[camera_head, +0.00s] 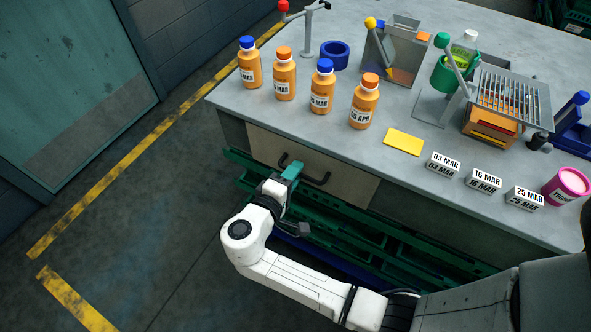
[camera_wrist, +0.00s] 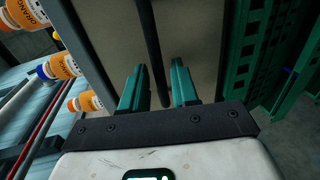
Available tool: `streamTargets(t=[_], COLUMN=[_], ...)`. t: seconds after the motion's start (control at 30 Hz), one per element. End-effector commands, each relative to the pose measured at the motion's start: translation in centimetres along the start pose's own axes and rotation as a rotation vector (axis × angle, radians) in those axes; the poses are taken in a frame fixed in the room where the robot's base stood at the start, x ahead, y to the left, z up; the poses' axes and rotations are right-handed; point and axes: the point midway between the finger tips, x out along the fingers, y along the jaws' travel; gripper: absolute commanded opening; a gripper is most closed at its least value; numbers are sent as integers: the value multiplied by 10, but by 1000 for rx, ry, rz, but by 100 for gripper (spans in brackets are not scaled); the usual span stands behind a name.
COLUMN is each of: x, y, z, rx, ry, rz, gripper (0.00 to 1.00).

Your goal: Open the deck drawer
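The deck drawer (camera_head: 345,183) has a beige front under the grey bench top and looks closed. My gripper (camera_head: 290,171) is at the left part of the handle. In the wrist view, the teal fingers of my gripper (camera_wrist: 158,75) are apart, one on each side of the handle bar (camera_wrist: 152,45). Gaps show between the bar and both fingers. The drawer front (camera_wrist: 190,35) lies close beyond the fingertips.
Orange bottles (camera_head: 322,88) stand near the bench edge above the drawer. A yellow card (camera_head: 403,142), date blocks (camera_head: 484,181) and a pink tub (camera_head: 566,187) are to the right. Green crates (camera_head: 340,240) lie below the drawer. Floor to the left is clear.

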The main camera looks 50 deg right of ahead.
Motion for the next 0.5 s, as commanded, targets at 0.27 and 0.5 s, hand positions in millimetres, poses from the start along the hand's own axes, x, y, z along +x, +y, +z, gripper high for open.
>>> streamTargets(t=[0.27,0.5], x=[12,12], y=[0,0], z=[0,0], rx=[1,1], ry=[0,0], rz=[-1,-1], gripper=[29,24])
